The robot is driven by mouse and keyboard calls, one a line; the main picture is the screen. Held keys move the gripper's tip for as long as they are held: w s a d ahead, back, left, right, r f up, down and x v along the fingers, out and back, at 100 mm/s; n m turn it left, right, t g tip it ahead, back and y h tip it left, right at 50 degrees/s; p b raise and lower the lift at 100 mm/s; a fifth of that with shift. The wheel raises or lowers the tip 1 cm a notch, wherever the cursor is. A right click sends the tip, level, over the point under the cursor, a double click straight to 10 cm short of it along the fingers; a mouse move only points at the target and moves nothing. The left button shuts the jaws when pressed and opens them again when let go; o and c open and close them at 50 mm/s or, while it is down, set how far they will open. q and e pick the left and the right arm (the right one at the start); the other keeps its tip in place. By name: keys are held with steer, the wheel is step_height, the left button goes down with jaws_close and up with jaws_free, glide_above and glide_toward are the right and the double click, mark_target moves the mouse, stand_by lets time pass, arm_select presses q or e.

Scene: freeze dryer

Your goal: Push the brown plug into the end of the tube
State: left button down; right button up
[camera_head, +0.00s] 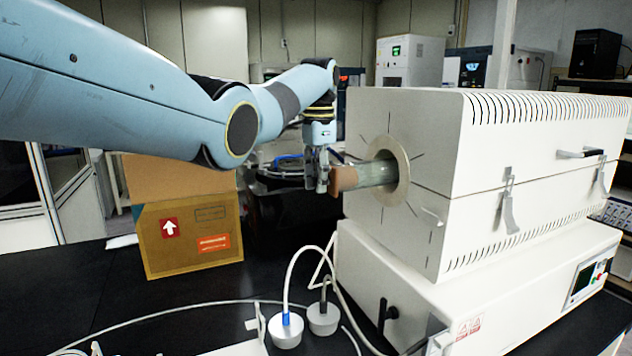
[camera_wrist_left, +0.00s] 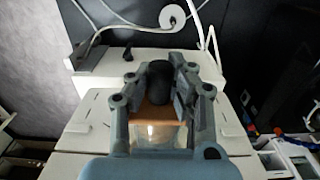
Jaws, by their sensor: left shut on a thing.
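The brown plug (camera_head: 346,179) is at the open left end of the clear tube (camera_head: 374,172), in line with it. The tube sticks out of the round flange on the white furnace (camera_head: 412,175). My left gripper (camera_head: 322,183) is at the plug's outer side, shut on it. In the left wrist view the brown plug (camera_wrist_left: 156,112) with a dark round knob (camera_wrist_left: 160,78) sits between the fingers of my left gripper (camera_wrist_left: 157,84), with the glassy tube (camera_wrist_left: 160,134) just below. The plug appears to meet the tube's end; how deep it sits is hidden. My right gripper is not in view.
A cardboard box (camera_head: 190,220) stands on the black bench (camera_head: 85,285) at left. Two grey round pieces (camera_head: 286,331) with cables stand in front of the furnace. Loose cables cross the bench. The black bench between box and cables is mostly clear.

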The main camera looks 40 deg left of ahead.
arm_select(q)
steer(key=c, duration=1.2)
jaws_free()
steer(key=shift+o, duration=0.2)
steer(key=shift+r+p, duration=0.55)
steer(key=shift+r, duration=2.95)
steer(key=shift+d, duration=0.1)
